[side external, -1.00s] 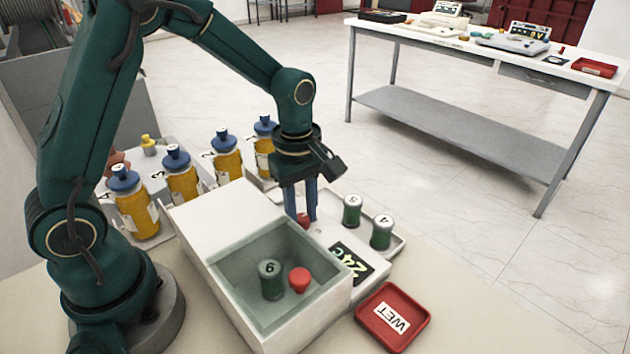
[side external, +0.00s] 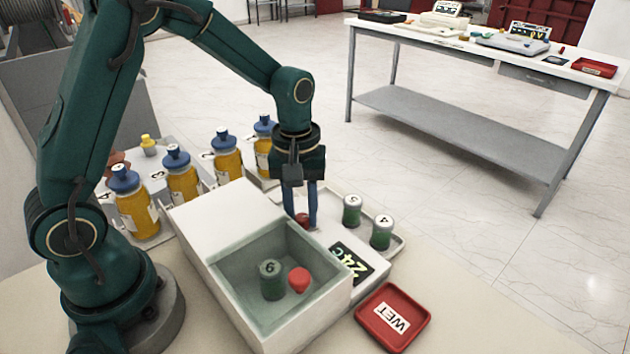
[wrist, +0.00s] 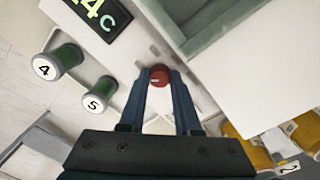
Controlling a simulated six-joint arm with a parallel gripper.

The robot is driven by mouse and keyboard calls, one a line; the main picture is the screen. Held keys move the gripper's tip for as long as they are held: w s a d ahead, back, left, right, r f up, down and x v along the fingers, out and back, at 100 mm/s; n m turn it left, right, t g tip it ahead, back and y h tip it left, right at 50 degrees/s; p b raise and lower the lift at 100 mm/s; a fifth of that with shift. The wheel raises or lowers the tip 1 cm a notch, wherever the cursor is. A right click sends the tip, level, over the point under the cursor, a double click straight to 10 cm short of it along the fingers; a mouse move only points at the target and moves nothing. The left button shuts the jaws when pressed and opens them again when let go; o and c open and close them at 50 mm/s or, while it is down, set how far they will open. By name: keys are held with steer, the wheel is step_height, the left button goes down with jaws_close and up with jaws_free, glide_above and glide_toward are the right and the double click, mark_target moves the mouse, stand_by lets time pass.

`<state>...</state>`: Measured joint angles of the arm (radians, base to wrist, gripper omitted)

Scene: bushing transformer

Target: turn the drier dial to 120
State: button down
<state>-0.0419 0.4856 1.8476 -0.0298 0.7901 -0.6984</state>
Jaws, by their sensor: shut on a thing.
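The drier (side external: 220,211) is a white box with an open chamber. The drier's display (side external: 350,263) shows green characters that look like 24C, partly readable in the wrist view too (wrist: 98,14). The red dial (side external: 303,220) is on the panel behind the display; it also shows in the wrist view (wrist: 160,76). My gripper (side external: 303,222) points down with its blue fingers shut on the dial, one finger on each side (wrist: 160,88).
Canisters 5 (side external: 352,210) and 4 (side external: 382,232) stand on a tray close to my gripper. Several yellow bottles with blue caps (side external: 183,174) stand behind the drier. A white bench (side external: 480,50) is farther back.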

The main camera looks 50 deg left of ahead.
steer(key=m, duration=0.4)
steer(key=shift+m, duration=0.4)
steer(key=m, duration=0.3)
steer(key=shift+m, duration=0.3)
steer(key=m, duration=0.4)
steer(key=shift+m, duration=1.9)
steer(key=c, duration=0.9)
jaws_free()
steer(key=shift+r, duration=0.15)
